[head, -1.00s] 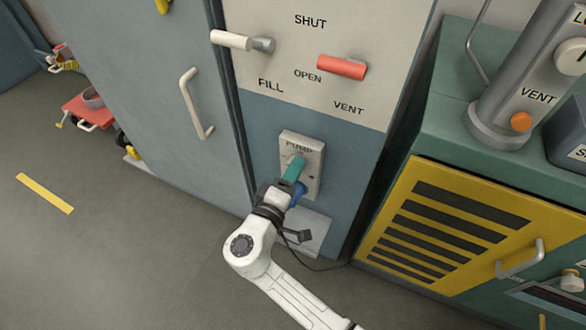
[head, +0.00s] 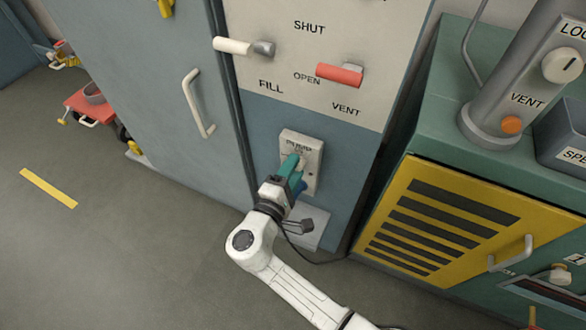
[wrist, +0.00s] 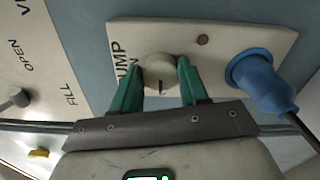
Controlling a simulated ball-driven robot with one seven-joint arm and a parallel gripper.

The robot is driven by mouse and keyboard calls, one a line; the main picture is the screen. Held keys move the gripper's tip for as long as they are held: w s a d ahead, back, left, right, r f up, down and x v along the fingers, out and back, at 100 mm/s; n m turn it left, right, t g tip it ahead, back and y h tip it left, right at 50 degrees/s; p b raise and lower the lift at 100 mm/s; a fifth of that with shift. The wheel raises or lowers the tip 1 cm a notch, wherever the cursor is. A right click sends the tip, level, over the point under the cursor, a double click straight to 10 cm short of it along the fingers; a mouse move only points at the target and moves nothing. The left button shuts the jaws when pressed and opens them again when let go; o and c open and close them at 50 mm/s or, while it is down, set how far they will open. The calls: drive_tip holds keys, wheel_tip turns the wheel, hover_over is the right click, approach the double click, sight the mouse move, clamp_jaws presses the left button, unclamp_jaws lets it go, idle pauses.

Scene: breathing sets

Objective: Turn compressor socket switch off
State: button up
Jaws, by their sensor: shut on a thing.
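The socket plate (head: 314,150) is a pale panel low on the blue-grey cabinet front. In the wrist view the plate (wrist: 221,39) carries the lettering "PUMP", partly covered by a finger. A round cream switch knob (wrist: 160,72) with a dark mark on its near edge sits on it. A blue plug (wrist: 256,78) with a dark cable is in the socket beside the knob. My gripper (head: 292,164) reaches the plate from below. In the wrist view its two green fingers (wrist: 159,88) are shut on the knob, one on each side.
Above the plate are a white lever (head: 232,44) and a red lever (head: 340,73). A yellow slatted panel (head: 440,222) on a green unit stands to the right. A grey door with a white handle (head: 198,105) is at left. The floor at left is mostly clear.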

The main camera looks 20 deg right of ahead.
drive_tip(key=o, duration=1.1)
drive_tip(key=shift+c, duration=0.2)
drive_tip(key=shift+a, duration=0.1)
drive_tip(key=v, duration=1)
drive_tip(key=shift+s+a+p, duration=0.25)
drive_tip(key=shift+p, duration=0.15)
